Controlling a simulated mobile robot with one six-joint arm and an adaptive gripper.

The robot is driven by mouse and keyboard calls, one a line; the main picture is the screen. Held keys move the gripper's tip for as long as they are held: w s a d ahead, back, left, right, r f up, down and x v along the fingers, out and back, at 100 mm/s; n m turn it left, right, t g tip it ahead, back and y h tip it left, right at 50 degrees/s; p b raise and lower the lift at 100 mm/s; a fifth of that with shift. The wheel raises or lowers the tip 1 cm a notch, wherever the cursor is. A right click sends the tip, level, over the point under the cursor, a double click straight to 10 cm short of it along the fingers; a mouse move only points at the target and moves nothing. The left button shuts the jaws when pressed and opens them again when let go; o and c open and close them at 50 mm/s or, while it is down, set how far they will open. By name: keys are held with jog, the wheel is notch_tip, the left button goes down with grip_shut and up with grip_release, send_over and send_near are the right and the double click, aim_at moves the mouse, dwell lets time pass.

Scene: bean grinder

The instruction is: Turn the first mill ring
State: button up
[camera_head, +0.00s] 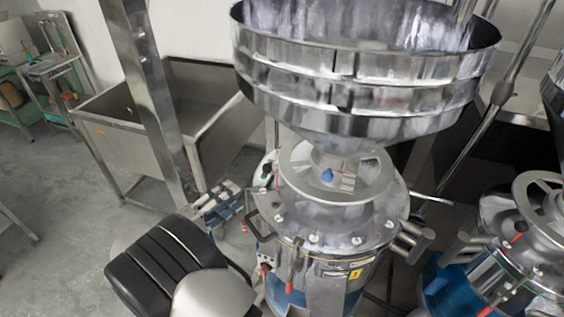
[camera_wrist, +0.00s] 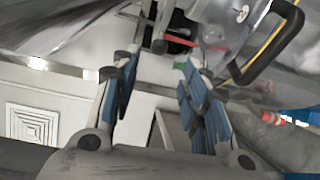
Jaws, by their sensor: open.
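The first mill (camera_head: 330,235) stands in the middle of the head view, a silver body with a blue lower part. A silver spoked ring (camera_head: 300,188) sits on it below the hopper. A black loop handle (camera_head: 255,232) sticks out at the mill's left side; it also shows at the upper right in the wrist view (camera_wrist: 289,42). My gripper (camera_head: 228,207) is just left of the mill, near that handle. In the wrist view my gripper (camera_wrist: 157,75) has its blue-padded fingers apart with nothing between them. The handle lies outside the fingers, to their right.
A wide silver hopper (camera_head: 360,70) overhangs the mill. A second mill (camera_head: 505,245) stands close on the right. A steel post (camera_head: 150,95) and a metal sink (camera_head: 130,135) are behind on the left. The floor (camera_head: 60,220) at left is open.

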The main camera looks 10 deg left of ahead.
aim_at(268, 172)
jog(key=x, duration=1.7)
jog(key=shift+d, duration=0.15)
jog(key=shift+c, duration=0.2)
grip_shut()
